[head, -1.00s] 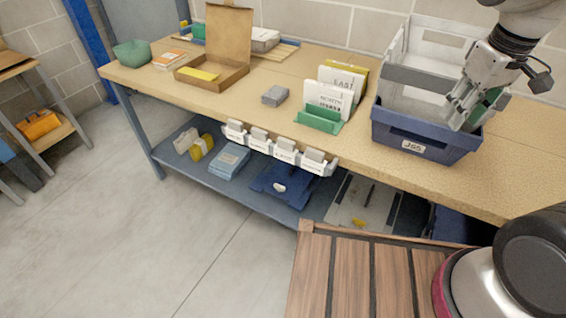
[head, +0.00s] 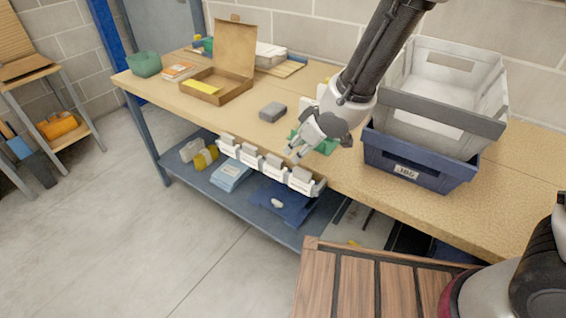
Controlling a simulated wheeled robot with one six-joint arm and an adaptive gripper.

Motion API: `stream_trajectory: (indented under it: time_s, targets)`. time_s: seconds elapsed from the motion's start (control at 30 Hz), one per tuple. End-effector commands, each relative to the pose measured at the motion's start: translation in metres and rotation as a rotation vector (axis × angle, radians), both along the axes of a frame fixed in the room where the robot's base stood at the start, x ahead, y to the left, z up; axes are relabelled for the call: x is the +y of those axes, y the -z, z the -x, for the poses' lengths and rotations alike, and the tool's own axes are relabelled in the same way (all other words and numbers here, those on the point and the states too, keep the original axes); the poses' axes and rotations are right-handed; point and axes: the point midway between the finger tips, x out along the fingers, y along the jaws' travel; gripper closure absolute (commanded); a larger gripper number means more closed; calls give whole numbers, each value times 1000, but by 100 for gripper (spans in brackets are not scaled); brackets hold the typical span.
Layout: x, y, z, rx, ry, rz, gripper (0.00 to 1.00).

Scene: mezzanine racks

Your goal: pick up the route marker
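No single thing can be told for certain as the route marker. The green card stand (head: 326,146) is on the bench, mostly hidden behind my gripper. Only a sliver of a white card (head: 321,91) shows above it; the lettered cards seen there earlier are now covered. My gripper (head: 292,155) points down and left, in front of the stand and over the bench's front edge near the white label holders (head: 272,163). Its two small fingertips look a little apart, with nothing seen between them.
A blue bin (head: 380,150) with a grey crate (head: 440,110) in it stands right of the arm. A grey block (head: 272,111) and an open cardboard box (head: 240,76) are to the left. The lower shelf holds a blue folded item (head: 283,198).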

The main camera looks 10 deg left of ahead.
Motion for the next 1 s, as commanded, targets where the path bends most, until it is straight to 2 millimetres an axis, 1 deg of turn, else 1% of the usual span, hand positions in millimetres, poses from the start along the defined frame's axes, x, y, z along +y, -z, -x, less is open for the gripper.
stream_trajectory:
  time_s: [0.03, 0.1, 0.2, 0.47, 0.6, 0.7, 0.8, 1.0]
  targets:
    - [15, 9, 8, 4, -34, -19, 67]
    - [29, 15, 15, 7, -58, -42, 67]
    - [38, 23, 18, 10, -74, -55, 67]
    - [54, 49, 10, 8, -74, -56, 67]
    - [64, 69, 4, 9, -72, -55, 67]
    - [71, 79, 1, 8, -73, -56, 67]
    - [73, 84, 0, 8, -72, -56, 67]
    - [74, 83, 0, 7, -72, -57, 67]
